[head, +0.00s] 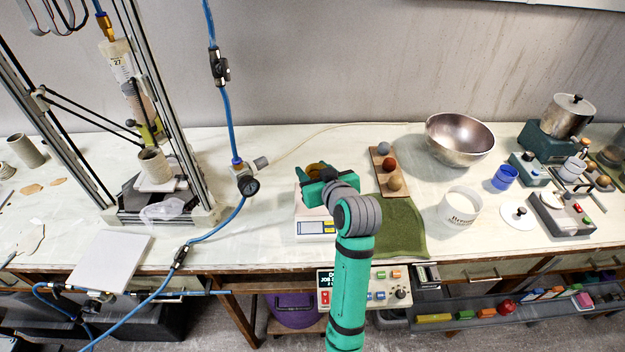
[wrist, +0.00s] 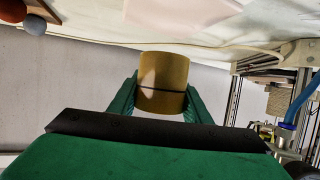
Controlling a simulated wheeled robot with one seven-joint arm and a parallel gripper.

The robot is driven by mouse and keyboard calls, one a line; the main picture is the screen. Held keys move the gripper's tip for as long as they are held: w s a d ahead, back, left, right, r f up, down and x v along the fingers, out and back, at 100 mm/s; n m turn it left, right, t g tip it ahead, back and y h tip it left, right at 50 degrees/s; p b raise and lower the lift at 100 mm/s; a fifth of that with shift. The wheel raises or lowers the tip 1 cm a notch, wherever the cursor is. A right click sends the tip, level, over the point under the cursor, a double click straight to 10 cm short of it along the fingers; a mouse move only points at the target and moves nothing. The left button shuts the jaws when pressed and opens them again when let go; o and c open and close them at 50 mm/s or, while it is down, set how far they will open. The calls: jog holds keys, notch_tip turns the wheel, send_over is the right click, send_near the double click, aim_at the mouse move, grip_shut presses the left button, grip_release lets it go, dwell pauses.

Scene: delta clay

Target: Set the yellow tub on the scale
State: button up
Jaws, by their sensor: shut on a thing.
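The yellow tub (head: 315,168) is mostly hidden behind my gripper (head: 318,178) in the head view. In the wrist view the yellow tub (wrist: 163,80) sits between the two green fingers of my gripper (wrist: 161,98), which are shut on it. A thin dark line crosses the tub's side. The scale (head: 315,228) is a pale box with a small display and buttons on its front, on the table. My gripper and the tub are over or at the scale's back part. I cannot tell whether the tub touches the scale.
A green cloth (head: 402,232) and a wooden strip (head: 384,172) with balls lie right of the scale. A white tub (head: 460,208) and a metal bowl (head: 459,140) stand farther right. A blue hose with a gauge (head: 248,185) runs left of the scale.

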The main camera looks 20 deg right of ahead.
jog(key=shift+w+f, duration=0.4)
jog(key=shift+f, duration=0.15)
jog(key=shift+w+f, duration=0.2)
jog(key=shift+f, duration=0.8)
jog(key=shift+w+f, duration=0.15)
jog(key=shift+f, duration=0.85)
jog(key=shift+f, duration=0.1)
jog(key=o, duration=1.1)
jog(key=shift+c, duration=0.2)
jog(key=shift+r, duration=0.2)
jog(key=v, duration=1.2)
jog(key=shift+f, duration=0.1)
